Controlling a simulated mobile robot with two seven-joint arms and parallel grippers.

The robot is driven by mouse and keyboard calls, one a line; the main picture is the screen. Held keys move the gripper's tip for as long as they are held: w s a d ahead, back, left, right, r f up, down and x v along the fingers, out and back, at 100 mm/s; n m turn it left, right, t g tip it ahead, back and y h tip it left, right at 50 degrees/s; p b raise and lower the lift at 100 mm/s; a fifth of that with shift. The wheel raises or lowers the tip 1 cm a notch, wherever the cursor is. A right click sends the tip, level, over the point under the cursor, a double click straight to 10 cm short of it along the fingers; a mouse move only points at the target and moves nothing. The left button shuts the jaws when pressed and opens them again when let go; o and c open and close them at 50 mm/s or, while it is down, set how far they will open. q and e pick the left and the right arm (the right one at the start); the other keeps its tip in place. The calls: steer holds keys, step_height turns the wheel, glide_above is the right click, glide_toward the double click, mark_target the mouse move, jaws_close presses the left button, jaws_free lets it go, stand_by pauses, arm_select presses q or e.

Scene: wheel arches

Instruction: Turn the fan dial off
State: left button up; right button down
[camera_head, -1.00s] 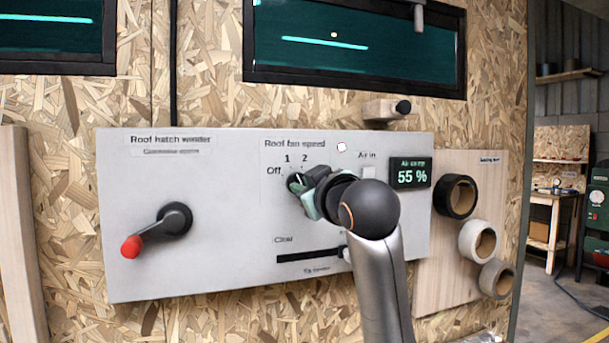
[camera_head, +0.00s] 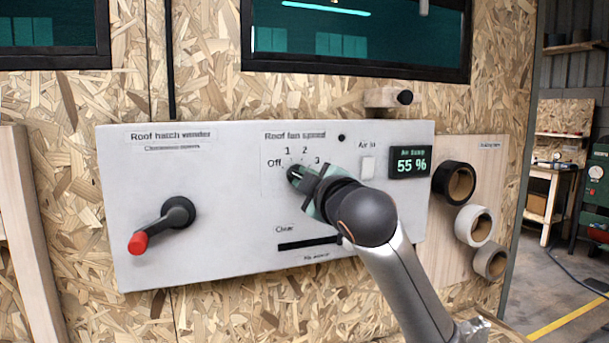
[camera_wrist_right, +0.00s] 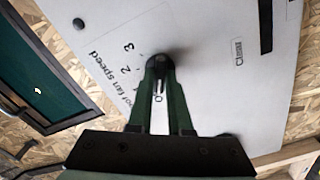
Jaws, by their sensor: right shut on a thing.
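The dark fan dial (camera_head: 292,173) sits under the "Roof fan speed" label on the white panel (camera_head: 230,240). Its marks read Off, 1, 2 and 3. My right gripper (camera_head: 300,178) is shut on the dial, its green fingers on either side of the knob and hiding much of it. In the right wrist view the dial (camera_wrist_right: 160,64) is between the fingertips (camera_wrist_right: 160,68). A pale line on it seems to point towards the partly hidden Off label. The small round lamp (camera_head: 341,138) above is dark. My left gripper is not in view.
A red-handled crank (camera_head: 165,226) is on the panel's left. A white rocker switch (camera_head: 367,168) and a "55 %" display (camera_head: 410,162) are right of the dial. A slider slot (camera_head: 305,243) lies below, partly behind my arm. Tape rolls (camera_head: 474,226) hang farther right.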

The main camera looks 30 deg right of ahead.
stand_by(0.3)
steer(key=c, duration=0.8)
jaws_free()
steer(key=shift+c, duration=0.2)
steer(key=v, duration=1.2)
steer(key=shift+s+b, duration=0.35)
steer(key=shift+b, duration=0.1)
steer(key=shift+f, duration=0.1)
